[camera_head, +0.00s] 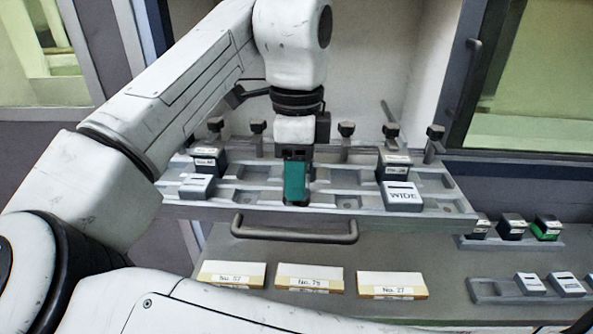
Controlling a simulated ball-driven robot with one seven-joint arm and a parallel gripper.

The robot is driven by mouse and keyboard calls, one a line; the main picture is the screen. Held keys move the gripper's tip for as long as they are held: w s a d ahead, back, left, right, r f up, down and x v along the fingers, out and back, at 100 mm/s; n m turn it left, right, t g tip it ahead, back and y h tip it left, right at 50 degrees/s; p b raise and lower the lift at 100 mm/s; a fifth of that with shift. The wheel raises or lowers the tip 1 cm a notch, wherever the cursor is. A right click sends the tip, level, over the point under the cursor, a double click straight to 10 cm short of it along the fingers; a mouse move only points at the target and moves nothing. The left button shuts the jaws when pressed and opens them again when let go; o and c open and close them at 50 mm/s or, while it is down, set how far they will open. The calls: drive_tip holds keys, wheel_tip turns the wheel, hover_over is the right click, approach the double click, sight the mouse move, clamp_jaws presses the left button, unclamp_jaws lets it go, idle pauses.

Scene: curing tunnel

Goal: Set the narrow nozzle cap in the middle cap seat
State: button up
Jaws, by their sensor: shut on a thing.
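My gripper (296,178) points down over the middle column of the grey tray (345,210). It is shut on a green, upright block (295,184) with dark edges. The block's lower end is at the front row of the tray; I cannot tell whether it touches. The middle cap seat is largely hidden behind it. A pale cap (197,186) sits at the front left of the tray. A pale cap marked WIDE (402,196) sits at the front right. I cannot make out a narrow cap by its marking.
Black cartridges stand behind the caps, at left (210,158) and right (394,163). Several dark clamp knobs (346,130) line the tray's back. A handle (295,232) juts from its front. Labelled cards (310,277) lie below. Racks at right hold cartridges (512,228) and caps (530,284).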

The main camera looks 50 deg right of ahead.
drive_tip(key=shift+f, duration=0.65)
drive_tip(key=o, duration=1.2)
drive_tip(key=shift+o, duration=0.2)
drive_tip(key=shift+r, duration=0.1)
wheel_tip(320, 180, up, 11)
drive_tip(key=shift+f, duration=0.25)
